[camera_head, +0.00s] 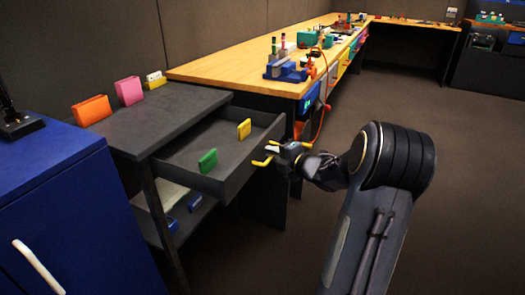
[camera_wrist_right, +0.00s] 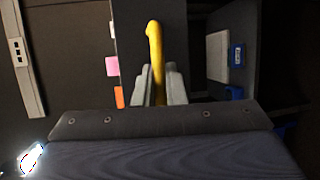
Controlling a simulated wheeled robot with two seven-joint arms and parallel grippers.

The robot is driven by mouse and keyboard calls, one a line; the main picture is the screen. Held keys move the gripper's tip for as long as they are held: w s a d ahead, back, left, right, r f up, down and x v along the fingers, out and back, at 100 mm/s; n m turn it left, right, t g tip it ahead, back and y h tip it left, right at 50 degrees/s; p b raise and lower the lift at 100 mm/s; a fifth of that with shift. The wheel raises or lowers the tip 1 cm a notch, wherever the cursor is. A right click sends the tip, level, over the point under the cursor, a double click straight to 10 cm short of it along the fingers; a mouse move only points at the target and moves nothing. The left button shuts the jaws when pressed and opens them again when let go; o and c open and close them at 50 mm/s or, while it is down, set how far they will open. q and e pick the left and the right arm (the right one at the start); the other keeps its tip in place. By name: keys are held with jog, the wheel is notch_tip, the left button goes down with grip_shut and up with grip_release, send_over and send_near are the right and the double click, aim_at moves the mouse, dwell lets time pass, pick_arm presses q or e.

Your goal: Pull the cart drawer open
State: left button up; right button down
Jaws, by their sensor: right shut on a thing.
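The dark grey cart (camera_head: 165,112) stands left of centre. Its drawer (camera_head: 225,172) is pulled well out toward the right, and its inside shows. A yellow handle (camera_head: 262,162) is on the drawer's front. My right gripper (camera_head: 282,150) is at that front, shut on the handle. In the right wrist view the yellow handle (camera_wrist_right: 155,50) runs between the two grey fingers (camera_wrist_right: 160,85). A green block (camera_head: 208,161) and a yellow block (camera_head: 244,129) stand in the drawer. My left gripper is not in view.
Orange (camera_head: 91,111) and pink (camera_head: 129,91) blocks stand on the cart top. A blue cabinet (camera_head: 75,190) is at the left. A long wooden workbench (camera_head: 240,72) with tools and coloured bins runs behind. Floor (camera_head: 420,120) at the right is clear.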

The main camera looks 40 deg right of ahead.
jog(key=shift+s, duration=0.25)
jog(key=c, duration=1.8)
grip_release()
jog(key=shift+o, duration=0.2)
jog(key=shift+d, duration=0.1)
jog(key=s+r+p, duration=0.1)
jog(key=s, duration=0.6)
jog(key=shift+s+r+p, duration=0.15)
jog(key=shift+s+p, duration=0.15)
jog(key=shift+s, duration=0.05)
jog(key=shift+w, duration=0.1)
